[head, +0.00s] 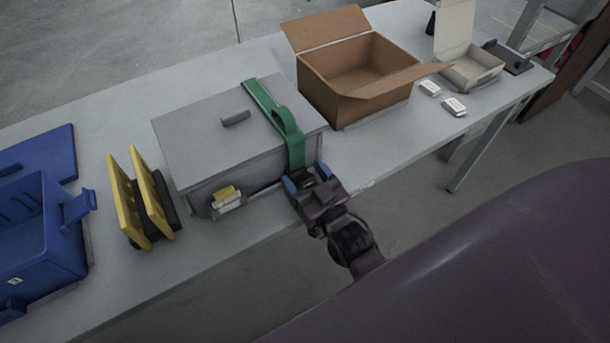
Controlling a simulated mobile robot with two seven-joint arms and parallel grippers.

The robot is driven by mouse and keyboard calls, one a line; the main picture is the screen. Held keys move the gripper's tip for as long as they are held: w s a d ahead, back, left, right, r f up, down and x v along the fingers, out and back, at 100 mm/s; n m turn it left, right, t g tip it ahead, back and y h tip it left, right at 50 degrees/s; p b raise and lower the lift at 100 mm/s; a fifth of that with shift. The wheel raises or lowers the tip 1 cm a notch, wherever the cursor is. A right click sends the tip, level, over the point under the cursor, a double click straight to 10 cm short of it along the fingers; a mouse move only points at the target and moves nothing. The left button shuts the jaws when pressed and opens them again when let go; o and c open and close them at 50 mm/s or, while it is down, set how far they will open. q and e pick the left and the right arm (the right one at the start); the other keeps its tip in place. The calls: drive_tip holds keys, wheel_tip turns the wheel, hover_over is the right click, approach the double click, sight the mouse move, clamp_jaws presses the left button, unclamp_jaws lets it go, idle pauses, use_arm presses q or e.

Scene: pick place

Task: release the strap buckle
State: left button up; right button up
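A grey lidded box (190,140) stands on the table, its lid down, with a green strap (268,104) over it. The strap bulges up in a loop on the lid and runs down the near side at the box's right end. A dark piece, seemingly the buckle (307,181), shows at the strap's lower end. My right gripper (307,179) is there, its two blue fingertips apart on either side of the dark piece. I cannot tell whether they touch it. The gripper partly hides the buckle. My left gripper is not in view.
A yellow-and-black stand (140,200) and a blue crate (40,235) are left of the box. An open cardboard box (355,100) stands to the right. Beyond it are two small white items (454,107) and an open white box (470,68).

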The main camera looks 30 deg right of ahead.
drive_tip(key=shift+s, duration=0.15)
use_arm(q)
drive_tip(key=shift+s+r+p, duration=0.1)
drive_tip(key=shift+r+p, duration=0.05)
drive_tip(key=shift+p, duration=0.15)
use_arm(e)
drive_tip(key=s+f, duration=0.1)
drive_tip(key=s, duration=0.9)
drive_tip(key=shift+s+d+f, duration=0.2)
